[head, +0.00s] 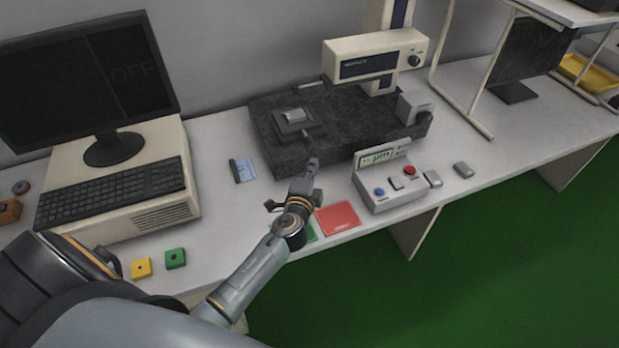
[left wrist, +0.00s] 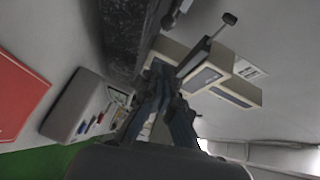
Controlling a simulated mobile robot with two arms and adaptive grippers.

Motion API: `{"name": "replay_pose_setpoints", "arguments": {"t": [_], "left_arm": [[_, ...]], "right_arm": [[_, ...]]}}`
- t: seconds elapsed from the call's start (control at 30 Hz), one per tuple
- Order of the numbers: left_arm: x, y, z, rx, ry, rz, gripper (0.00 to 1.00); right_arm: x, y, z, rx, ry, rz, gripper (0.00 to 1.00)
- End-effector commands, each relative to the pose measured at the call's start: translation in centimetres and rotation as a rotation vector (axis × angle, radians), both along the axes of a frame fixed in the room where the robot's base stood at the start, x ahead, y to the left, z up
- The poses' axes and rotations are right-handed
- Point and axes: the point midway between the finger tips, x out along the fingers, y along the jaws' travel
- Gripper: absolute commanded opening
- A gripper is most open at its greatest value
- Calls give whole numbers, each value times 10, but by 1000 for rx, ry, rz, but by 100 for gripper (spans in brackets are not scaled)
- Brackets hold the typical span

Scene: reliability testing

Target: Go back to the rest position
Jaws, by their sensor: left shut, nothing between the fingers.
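My left gripper (head: 312,166) reaches in from the lower left in the head view, over the front of the bench. Its fingertips are together and empty, close to the front edge of the dark granite plate (head: 262,130). In the left wrist view the dark fingers (left wrist: 160,90) point away from the camera. My right gripper shows in neither view.
The white bench (head: 225,205) holds a control box (head: 385,190) to the gripper's right, a red card (head: 338,218) below, and a monitor (head: 85,85) and keyboard (head: 110,192) at left. Yellow (head: 141,268) and green (head: 176,258) blocks lie near the front edge. A measuring head (head: 372,55) stands behind.

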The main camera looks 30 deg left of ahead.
Motion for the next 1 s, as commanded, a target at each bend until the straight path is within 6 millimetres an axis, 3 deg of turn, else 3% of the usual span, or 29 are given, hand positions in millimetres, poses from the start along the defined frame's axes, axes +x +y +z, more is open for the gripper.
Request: {"name": "replay_pose_setpoints", "arguments": {"t": [0.07,0.2,0.53,0.63,0.73,0.8,1.0], "left_arm": [[-14,-4,0,-3,1,0,0],[-30,-9,3,-2,0,-1,0],[-40,-10,5,-12,3,9,0],[-53,-1,4,-89,16,67,0],[-83,13,-1,-258,60,189,0],[-115,19,-10,-420,123,296,0],[-197,0,-35,-777,352,495,0]], "right_arm": [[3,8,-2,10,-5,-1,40],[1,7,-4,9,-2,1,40],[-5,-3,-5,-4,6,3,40],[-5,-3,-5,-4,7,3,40],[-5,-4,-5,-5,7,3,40],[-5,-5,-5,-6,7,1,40],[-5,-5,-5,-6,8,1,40]]}}
